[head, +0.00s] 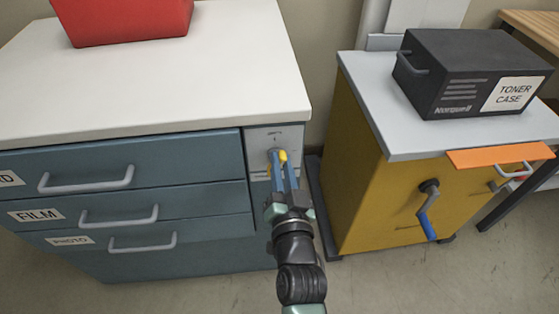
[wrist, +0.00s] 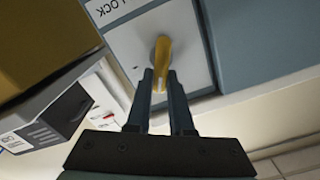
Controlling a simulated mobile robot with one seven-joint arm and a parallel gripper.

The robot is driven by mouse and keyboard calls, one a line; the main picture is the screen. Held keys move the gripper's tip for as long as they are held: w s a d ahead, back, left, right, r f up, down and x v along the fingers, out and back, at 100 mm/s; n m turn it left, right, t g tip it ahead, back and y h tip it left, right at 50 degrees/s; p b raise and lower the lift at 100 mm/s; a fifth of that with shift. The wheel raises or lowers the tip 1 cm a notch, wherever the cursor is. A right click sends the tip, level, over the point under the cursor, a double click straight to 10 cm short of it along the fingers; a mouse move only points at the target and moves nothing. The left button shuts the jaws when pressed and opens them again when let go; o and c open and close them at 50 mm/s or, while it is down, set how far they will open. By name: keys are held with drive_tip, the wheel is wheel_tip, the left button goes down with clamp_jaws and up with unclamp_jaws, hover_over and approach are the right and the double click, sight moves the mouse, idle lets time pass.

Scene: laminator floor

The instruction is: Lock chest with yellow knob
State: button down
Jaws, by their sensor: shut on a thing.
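The chest is a blue-grey drawer unit (head: 200,235) with a white top, on the left in the head view. Its yellow knob (head: 283,156) is on a light grey lock panel (head: 262,138) at the chest's right end. In the wrist view the yellow knob (wrist: 162,55) stands out from the panel (wrist: 187,40), below a label reading LOCK. My gripper (head: 280,168) is at the knob and shut on it, with one finger on each side. The fingers (wrist: 165,85) hide part of the knob. All the drawers of the chest look shut.
A yellow cabinet (head: 365,185) with a grey top stands close on the right, carrying a black toner case (head: 470,75). A blue-handled crank (head: 427,215) and an orange flap (head: 500,156) stick out of its front. A red bin (head: 120,18) sits on the chest. Floor in front is clear.

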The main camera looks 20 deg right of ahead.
drive_tip(key=m, duration=0.4)
drive_tip(key=f+m, duration=0.1)
drive_tip(key=m, duration=0.3)
drive_tip(key=m+p, duration=0.1)
drive_tip(key=m, duration=0.3)
drive_tip(key=shift+s+d+f, duration=0.15)
drive_tip(key=shift+d+f, duration=0.1)
drive_tip(key=shift+d, duration=0.15)
drive_tip(key=shift+m, duration=0.3)
drive_tip(key=c, duration=0.8)
unclamp_jaws()
drive_tip(key=b+v, duration=0.1)
drive_tip(key=v, duration=1.2)
